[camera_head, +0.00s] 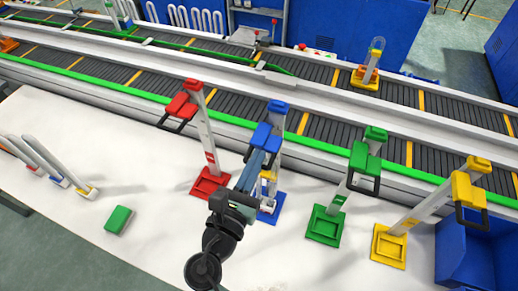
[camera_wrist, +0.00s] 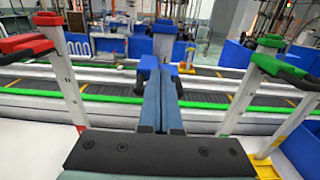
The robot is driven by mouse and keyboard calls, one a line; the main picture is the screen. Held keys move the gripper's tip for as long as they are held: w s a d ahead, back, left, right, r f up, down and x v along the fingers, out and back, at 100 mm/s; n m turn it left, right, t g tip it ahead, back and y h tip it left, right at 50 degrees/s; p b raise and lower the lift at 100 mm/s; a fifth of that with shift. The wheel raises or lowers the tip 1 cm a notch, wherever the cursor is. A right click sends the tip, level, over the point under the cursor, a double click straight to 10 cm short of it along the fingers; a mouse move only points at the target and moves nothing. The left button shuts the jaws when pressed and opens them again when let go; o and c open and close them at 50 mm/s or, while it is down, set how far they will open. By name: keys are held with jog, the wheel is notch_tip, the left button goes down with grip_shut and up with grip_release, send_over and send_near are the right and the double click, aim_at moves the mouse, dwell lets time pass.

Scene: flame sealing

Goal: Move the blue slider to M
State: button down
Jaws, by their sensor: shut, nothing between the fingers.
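The blue slider (camera_head: 264,136) sits on the upper part of its upright white post, a little below the blue top cap (camera_head: 277,106). The post's blue base (camera_head: 269,213) rests on the white table, partly hidden by my arm. My gripper (camera_head: 258,158) is shut and empty, its fingertips reaching up to the slider's front and overlapping it in view. In the wrist view the shut fingers (camera_wrist: 163,75) cover the middle of the blue slider (camera_wrist: 148,65). I cannot tell whether they touch it. No M mark is legible on the post.
A red stand (camera_head: 210,183) is left of the blue one; green (camera_head: 325,225) and yellow (camera_head: 390,246) stands are to the right. A green block (camera_head: 119,219) lies on the table (camera_head: 150,140). A conveyor (camera_head: 310,105) runs behind. A blue bin (camera_head: 476,248) is at lower right.

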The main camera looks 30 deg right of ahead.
notch_tip(320, 180, down, 6)
jog(key=b, duration=0.4)
jog(key=shift+r, duration=0.15)
dwell(0.7)
jog(key=shift+r, duration=0.1)
jog(key=r+p+v, duration=0.1)
jog(key=p+v, duration=0.3)
jog(key=v, duration=0.6)
jog(key=shift+r, duration=0.2)
dwell(0.5)
dwell(0.4)
